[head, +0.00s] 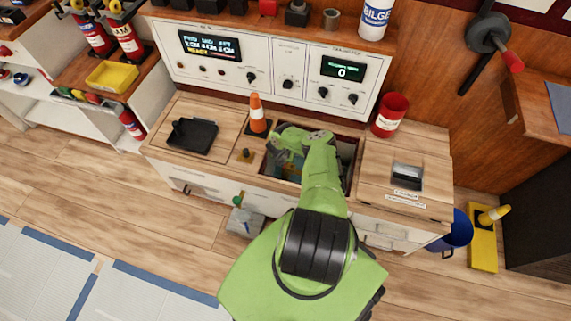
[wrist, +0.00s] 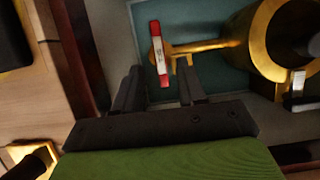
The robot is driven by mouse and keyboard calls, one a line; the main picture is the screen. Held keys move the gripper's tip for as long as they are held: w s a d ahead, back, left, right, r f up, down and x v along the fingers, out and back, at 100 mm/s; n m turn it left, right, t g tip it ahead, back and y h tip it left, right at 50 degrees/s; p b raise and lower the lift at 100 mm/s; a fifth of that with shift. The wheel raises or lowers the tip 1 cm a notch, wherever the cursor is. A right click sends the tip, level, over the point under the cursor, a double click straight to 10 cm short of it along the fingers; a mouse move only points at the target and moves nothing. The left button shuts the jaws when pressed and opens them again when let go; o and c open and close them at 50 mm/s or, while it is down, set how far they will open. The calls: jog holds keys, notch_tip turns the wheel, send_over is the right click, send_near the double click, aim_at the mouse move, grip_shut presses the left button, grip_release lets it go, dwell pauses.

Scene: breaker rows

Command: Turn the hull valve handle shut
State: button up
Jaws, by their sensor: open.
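The valve handle (wrist: 157,48) is a red bar with a white label, upright in the wrist view. It joins a brass stem (wrist: 208,45) that runs right to a large round brass fitting (wrist: 262,42). My gripper (wrist: 160,80) is open, its two dark fingers pointing toward the handle. The lower end of the handle appears between the fingertips; I cannot tell whether they touch it. In the head view my green arm reaches into an open recess (head: 347,160) in the counter and hides the handle and the fingers.
A black tray (head: 192,136) lies on the counter's left. The control panel (head: 290,68) rises behind. The recess walls surround my gripper closely.

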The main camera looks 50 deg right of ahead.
jog(key=b+x, duration=0.2)
jog(key=x, duration=0.2)
jog(key=shift+f+b, duration=0.1)
jog(key=shift+b, duration=0.2)
grip_shut()
